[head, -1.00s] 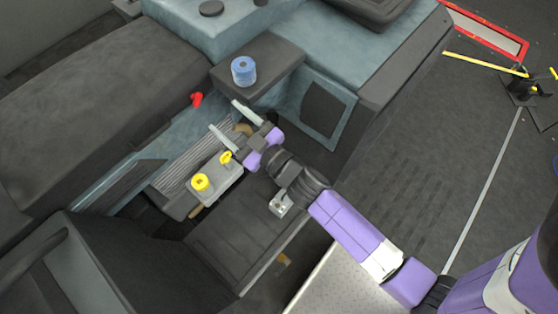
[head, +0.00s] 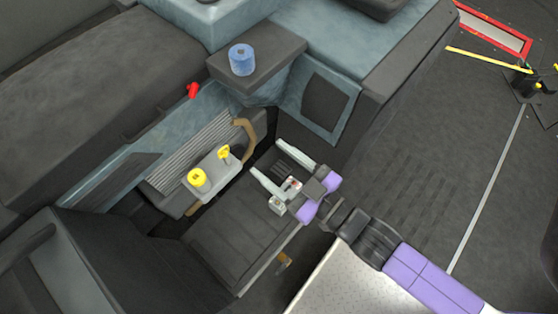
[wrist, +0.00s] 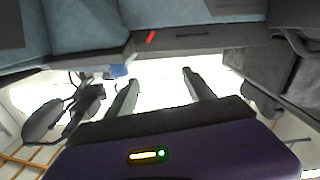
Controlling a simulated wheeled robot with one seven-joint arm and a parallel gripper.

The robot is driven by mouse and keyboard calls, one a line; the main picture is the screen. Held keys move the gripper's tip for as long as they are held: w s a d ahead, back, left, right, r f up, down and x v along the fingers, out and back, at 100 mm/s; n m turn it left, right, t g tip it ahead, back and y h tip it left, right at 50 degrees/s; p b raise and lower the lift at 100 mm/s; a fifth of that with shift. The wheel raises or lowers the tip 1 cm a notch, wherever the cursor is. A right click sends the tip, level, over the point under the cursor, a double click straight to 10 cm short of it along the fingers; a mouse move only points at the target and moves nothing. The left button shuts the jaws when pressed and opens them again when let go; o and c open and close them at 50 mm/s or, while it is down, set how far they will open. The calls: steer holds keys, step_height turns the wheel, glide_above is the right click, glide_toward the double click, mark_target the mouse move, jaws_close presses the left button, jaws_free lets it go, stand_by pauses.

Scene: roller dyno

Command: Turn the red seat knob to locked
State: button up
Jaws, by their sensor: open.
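A small red knob (head: 193,90) sits on the blue-grey side panel at the upper left of the head view. In the wrist view, a small red piece (wrist: 151,36) shows near the top. Another small pale fitting with a red spot (head: 292,184) shows between my fingers in the head view, partly hidden by them. I cannot tell which red part is the seat knob, nor how it is turned. My gripper (head: 266,157) is open and empty above the dark seat-like pad (head: 238,222), its fingers pointing up-left. Its fingers also show in the wrist view (wrist: 160,77).
A grey box with two yellow knobs (head: 212,178) lies left of my gripper, near a brown curved handle (head: 245,137). A blue cylinder (head: 242,60) stands on a dark shelf. Open floor (head: 420,150) lies to the right.

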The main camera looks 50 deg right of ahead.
steer(key=shift+s+a, duration=0.1)
steer(key=shift+s, duration=0.45)
